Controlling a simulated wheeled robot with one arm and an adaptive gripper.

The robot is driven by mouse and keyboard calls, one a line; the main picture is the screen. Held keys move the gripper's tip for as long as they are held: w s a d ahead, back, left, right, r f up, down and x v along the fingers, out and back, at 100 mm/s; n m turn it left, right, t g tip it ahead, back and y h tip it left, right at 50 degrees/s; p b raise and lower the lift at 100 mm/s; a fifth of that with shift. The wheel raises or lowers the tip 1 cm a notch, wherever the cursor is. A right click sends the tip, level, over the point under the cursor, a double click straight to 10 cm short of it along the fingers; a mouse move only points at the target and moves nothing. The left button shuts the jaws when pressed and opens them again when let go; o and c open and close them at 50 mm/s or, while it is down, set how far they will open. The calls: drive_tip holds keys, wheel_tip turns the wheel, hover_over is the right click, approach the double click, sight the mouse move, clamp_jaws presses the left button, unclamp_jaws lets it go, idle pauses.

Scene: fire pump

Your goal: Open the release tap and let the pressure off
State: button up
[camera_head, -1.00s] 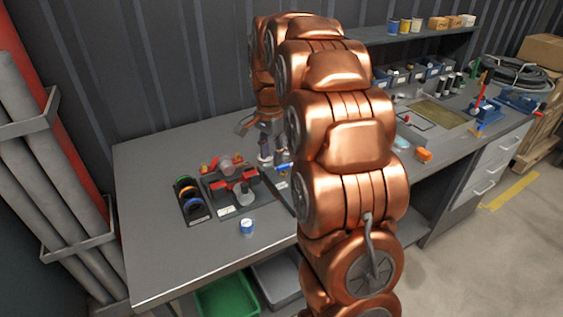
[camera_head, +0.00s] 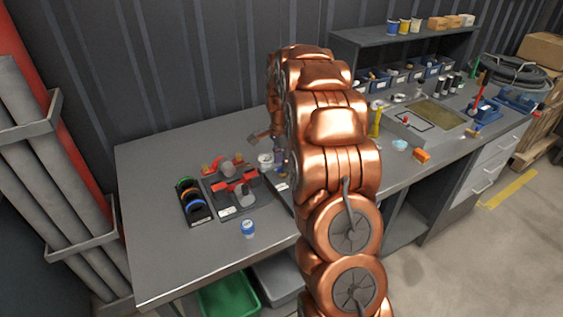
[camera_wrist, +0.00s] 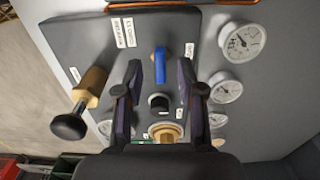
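In the wrist view a dark grey panel (camera_wrist: 75,40) carries a tap with a blue lever (camera_wrist: 161,66), which points along the picture's vertical. I cannot read its label well enough to tell if it is the release tap. My gripper (camera_wrist: 158,75) is open, with its two dark fingers either side of the blue lever and a black round knob (camera_wrist: 159,102). No contact with the lever shows. A brass fitting (camera_wrist: 166,131) sits below the knob, partly behind my gripper.
A brass plunger with a black ball knob (camera_wrist: 68,127) sticks out left of the fingers. Several gauges (camera_wrist: 227,91) line the right side. On the bench (camera_head: 160,210) are a red-handled tool in a tray (camera_head: 238,190), coloured rings (camera_head: 190,196) and a blue-white pot (camera_head: 248,228).

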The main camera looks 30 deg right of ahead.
drive_tip(key=shift+f, duration=0.8)
clamp_jaws()
